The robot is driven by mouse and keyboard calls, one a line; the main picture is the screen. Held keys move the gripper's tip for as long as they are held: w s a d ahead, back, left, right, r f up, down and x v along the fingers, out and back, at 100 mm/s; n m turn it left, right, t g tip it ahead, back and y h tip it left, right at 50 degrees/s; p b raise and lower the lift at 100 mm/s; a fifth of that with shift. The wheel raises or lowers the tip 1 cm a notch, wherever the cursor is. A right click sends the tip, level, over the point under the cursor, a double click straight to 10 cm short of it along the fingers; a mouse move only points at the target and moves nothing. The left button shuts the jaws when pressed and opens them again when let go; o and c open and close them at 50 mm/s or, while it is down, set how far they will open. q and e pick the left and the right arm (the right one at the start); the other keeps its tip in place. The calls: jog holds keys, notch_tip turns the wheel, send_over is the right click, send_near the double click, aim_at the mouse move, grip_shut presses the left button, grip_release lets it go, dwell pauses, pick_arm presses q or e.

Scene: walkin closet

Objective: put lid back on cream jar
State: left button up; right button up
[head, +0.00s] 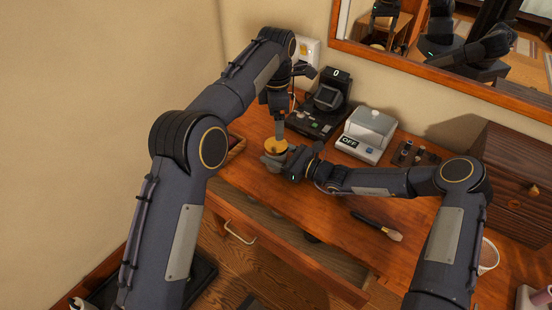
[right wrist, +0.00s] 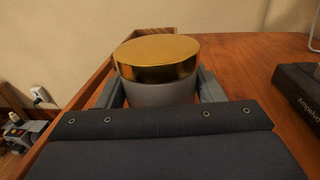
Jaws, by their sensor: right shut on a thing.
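The cream jar has a grey body (right wrist: 160,93) and a shiny gold lid (right wrist: 158,57). The lid sits on top of the jar with no clear gap in the right wrist view. In the head view the gold lid (head: 276,146) tops the grey jar (head: 272,161) near the left end of the desk. My right gripper (head: 284,162) is shut on the jar body, one finger on each side. My left gripper (head: 279,136) points down over the lid; it does not show in the right wrist view, and its finger opening cannot be made out.
The wooden desk (head: 330,208) has an open drawer (head: 290,250) in front. A black device (head: 322,108), a grey box reading OFF (head: 365,133) and a small dark tray (head: 415,154) stand behind. A brush (head: 377,225) lies at front right.

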aim_at(276, 144)
pick_arm(q)
jog(key=shift+m, duration=0.3)
pick_arm(e)
grip_shut()
pick_arm(q)
jog(key=m, duration=0.5)
jog(key=shift+f, duration=0.1)
jog(key=m, duration=0.4)
jog(key=shift+m, duration=0.4)
jog(key=m, duration=0.7)
jog(key=shift+m, duration=0.3)
jog(key=shift+f, duration=3.95)
jog(key=shift+c, duration=0.3)
